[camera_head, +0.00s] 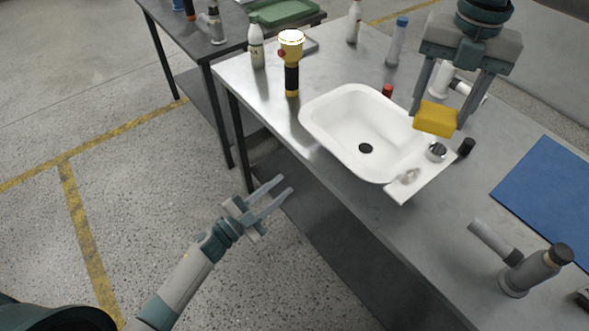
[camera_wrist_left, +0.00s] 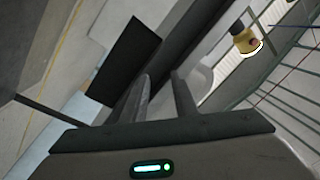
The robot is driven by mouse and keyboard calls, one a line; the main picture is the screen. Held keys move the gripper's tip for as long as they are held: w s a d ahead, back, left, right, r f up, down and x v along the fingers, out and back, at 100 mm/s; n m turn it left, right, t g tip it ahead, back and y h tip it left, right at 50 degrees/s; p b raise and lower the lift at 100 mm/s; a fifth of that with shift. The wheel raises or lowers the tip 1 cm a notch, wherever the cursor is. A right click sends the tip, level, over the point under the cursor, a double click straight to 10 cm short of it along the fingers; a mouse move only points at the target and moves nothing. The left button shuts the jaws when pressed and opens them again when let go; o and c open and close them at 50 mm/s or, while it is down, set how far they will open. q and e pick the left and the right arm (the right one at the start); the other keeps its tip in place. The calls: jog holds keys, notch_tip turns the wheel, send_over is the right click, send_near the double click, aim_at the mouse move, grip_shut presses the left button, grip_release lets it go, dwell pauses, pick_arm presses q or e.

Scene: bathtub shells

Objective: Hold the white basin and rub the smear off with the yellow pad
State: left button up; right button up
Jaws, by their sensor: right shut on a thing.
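The white basin (camera_head: 345,112) rests on the metal table, with a dark drain hole inside and a flat ledge at its front right. A greyish smear (camera_head: 409,176) shows on that ledge. My right gripper (camera_head: 440,122) is shut on the yellow pad (camera_head: 435,118), which is above the basin's right side; whether it touches anything is hard to tell. My left gripper (camera_head: 286,185) is open and empty, in front of the table edge and left of the basin, apart from it. Its two fingers (camera_wrist_left: 162,85) also show spread in the left wrist view.
On the metal table (camera_head: 330,70) a yellow-black flashlight (camera_head: 291,65) and a white bottle (camera_head: 256,45) stand behind left of the basin. A round metal piece (camera_head: 436,151) sits by the ledge. A grey tool (camera_head: 530,270) and blue mat (camera_head: 550,200) are at right.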

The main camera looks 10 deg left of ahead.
pick_arm(q)
jog(key=s+d+r+m+g+h, duration=0.2)
jog(key=r+m+g+h, duration=0.1)
jog(key=r+m+g, duration=0.3)
jog(key=s+d+r+m+g+h, duration=0.2)
jog(key=r+m+g, duration=0.3)
jog(key=r+m, duration=0.5)
jog(key=shift+s+d+m+g+h, duration=0.4)
jog(key=shift+s+d+m, duration=0.15)
jog(key=shift+d+m, duration=0.3)
jog(key=shift+d+r, duration=0.1)
jog(key=shift+d, duration=0.05)
jog(key=x, duration=1.1)
jog(key=shift+w+d, duration=0.2)
jog(key=shift+d, duration=0.1)
grip_shut()
grip_release()
